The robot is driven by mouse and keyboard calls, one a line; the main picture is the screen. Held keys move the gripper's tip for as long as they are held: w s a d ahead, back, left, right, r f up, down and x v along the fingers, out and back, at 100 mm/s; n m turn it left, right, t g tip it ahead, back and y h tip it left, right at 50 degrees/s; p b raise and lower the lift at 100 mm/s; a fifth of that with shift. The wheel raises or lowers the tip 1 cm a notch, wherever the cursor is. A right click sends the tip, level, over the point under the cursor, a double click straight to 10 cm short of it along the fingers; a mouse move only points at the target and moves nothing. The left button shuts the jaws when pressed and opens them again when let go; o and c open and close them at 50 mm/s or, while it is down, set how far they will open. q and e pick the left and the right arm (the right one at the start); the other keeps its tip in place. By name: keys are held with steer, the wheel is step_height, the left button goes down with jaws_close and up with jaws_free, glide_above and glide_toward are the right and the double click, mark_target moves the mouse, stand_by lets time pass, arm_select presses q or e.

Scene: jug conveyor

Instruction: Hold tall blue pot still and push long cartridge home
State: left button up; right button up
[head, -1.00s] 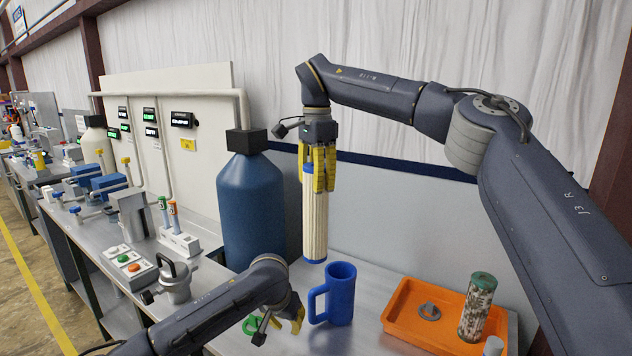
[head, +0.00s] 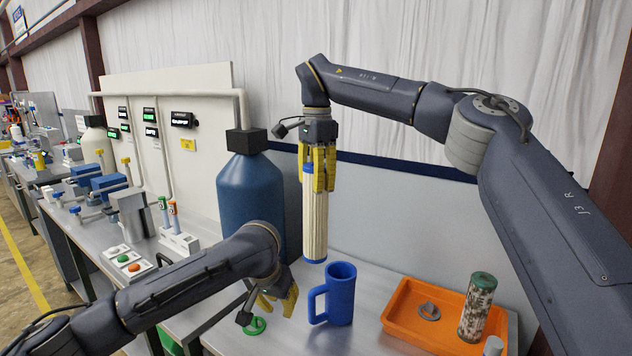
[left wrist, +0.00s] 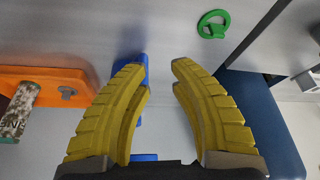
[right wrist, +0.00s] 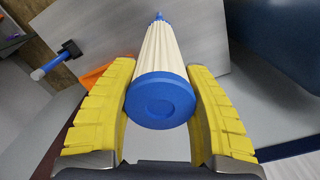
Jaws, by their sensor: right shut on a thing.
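The tall blue pot (head: 340,293) stands upright on the grey table in the head view, its handle toward the left. In the left wrist view the blue pot (left wrist: 136,72) shows partly, mostly behind a yellow finger. The long cartridge (head: 314,222), cream and pleated with blue end caps, hangs upright above and slightly left of the pot. My right gripper (head: 318,188) is shut on its upper end; the blue cap of the cartridge (right wrist: 160,99) lies between the fingers in the right wrist view. My left gripper (head: 279,300) is open and empty, just left of the pot's handle.
A green ring-shaped part (head: 256,327) lies left of the pot. A large blue tank (head: 250,190) stands behind my left arm.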

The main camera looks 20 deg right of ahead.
arm_select(q)
steer(key=shift+s+a+r, duration=0.15)
steer(key=shift+s+r, duration=0.05)
steer(key=shift+r, duration=0.3)
steer(key=o, duration=0.5)
steer(key=shift+f, duration=0.15)
steer(key=shift+o, duration=0.3)
steer(key=f+h, duration=0.1)
steer(key=s+d+f+t, duration=0.1)
steer(key=s+d+f+h, duration=0.1)
steer(key=f, duration=0.1)
steer(key=shift+f+m+h, duration=0.1)
steer(key=shift+m+h, duration=0.2)
steer(key=shift+m, duration=0.1)
steer(key=shift+s+a+t+h, duration=1.2)
steer(key=shift+s+a+t, duration=0.35)
steer(key=shift+a+t, duration=1.45)
steer(key=shift+n+t, duration=0.3)
steer(key=shift+s+f+x, duration=0.15)
steer(key=shift+x, duration=2.95)
steer(key=shift+s+f+x, duration=0.1)
steer(key=shift+f+x, duration=0.05)
steer(key=shift+x, duration=2.95)
steer(key=shift+d, duration=0.2)
steer(key=shift+c, duration=0.5)
